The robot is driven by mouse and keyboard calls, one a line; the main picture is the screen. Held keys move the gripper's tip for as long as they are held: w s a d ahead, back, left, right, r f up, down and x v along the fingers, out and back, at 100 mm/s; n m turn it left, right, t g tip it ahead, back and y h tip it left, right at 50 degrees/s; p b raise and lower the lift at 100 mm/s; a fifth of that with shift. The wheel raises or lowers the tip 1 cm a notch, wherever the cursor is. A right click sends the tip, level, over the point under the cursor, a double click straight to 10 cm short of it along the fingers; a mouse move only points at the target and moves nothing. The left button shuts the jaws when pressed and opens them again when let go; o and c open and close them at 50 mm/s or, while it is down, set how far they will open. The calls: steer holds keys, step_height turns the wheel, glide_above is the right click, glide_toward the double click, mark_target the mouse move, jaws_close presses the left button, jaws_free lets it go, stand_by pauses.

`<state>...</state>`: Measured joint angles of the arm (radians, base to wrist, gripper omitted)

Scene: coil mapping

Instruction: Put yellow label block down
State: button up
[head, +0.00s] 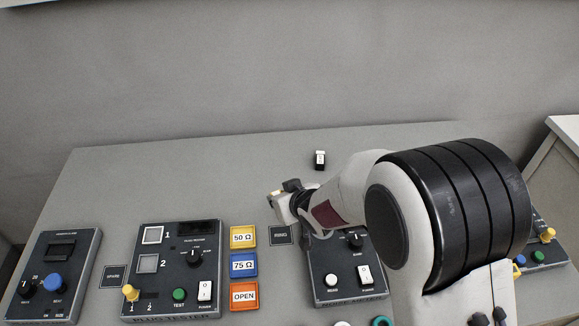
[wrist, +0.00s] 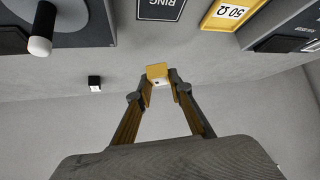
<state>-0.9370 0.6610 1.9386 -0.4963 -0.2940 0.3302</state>
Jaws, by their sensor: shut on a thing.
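My gripper (wrist: 157,80) is shut on a small yellow block (wrist: 157,69), gripped between its two fingertips in the wrist view. A pale lower part with a dark spot shows on the block. In the head view my gripper (head: 278,194) is above the back part of the table, behind the dark square pad (head: 281,235); the block is too small there to make out clearly. That pad, marked RING, also shows at the top of the wrist view (wrist: 160,9). I cannot tell how high the block is above the table.
Yellow 50 Ω (head: 243,237), blue 75 Ω (head: 243,265) and orange OPEN (head: 244,295) plates lie beside the tester panel (head: 178,270). Another panel (head: 345,275) stands right of them. A small black-and-white block (head: 319,160) stands at the back. The back left of the table (head: 140,180) is clear.

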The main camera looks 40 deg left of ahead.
steer(key=w+a, duration=0.2)
steer(key=w, duration=0.1)
steer(key=w+a+m+t, duration=0.1)
steer(key=w+a, duration=0.2)
steer(key=w, duration=0.1)
steer(key=w+a+m, duration=0.1)
steer(key=w+a, duration=0.2)
steer(key=w, duration=0.1)
steer(key=shift+w+a+r+t+h, duration=0.1)
steer(key=shift+r+t+h, duration=0.05)
steer(key=shift+t+h, duration=0.2)
steer(key=w+a+r+m+h, duration=0.1)
steer(key=w+r+m, duration=0.1)
steer(key=w, duration=0.3)
steer(key=shift+a+r+t, duration=0.3)
steer(key=shift+r+t, duration=0.15)
steer(key=shift+r, duration=0.45)
steer(key=shift+f, duration=0.1)
steer(key=shift+f, duration=2.85)
steer(key=shift+f, duration=2.05)
